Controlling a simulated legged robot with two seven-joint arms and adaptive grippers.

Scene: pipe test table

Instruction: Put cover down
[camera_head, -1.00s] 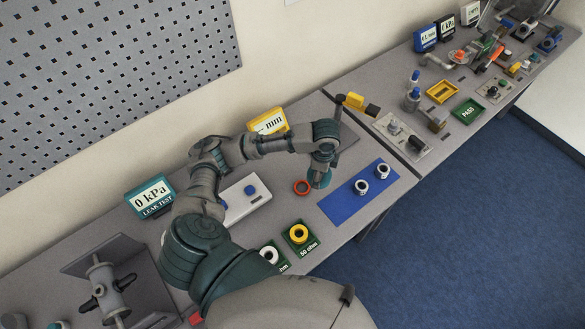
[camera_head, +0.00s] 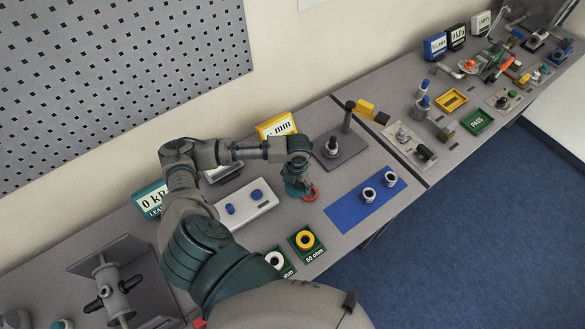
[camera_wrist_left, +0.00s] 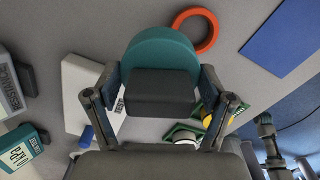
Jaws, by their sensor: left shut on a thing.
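My left gripper (camera_head: 297,180) is shut on a teal round cover (camera_head: 294,189) and points down at the table. In the left wrist view the cover (camera_wrist_left: 165,48) lies beyond a dark block (camera_wrist_left: 160,92) between the two fingers (camera_wrist_left: 160,98). An orange-red ring (camera_head: 314,194) lies on the grey table beside the cover; it also shows in the left wrist view (camera_wrist_left: 213,35). I cannot tell whether the cover touches the table. My right gripper is not in view.
A blue mat (camera_head: 347,205) with two fittings lies to the right. A white box with blue knobs (camera_head: 245,203) stands to the left. Green trays with a yellow ring (camera_head: 305,240) and a white ring are in front. A post fixture (camera_head: 340,155) stands behind.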

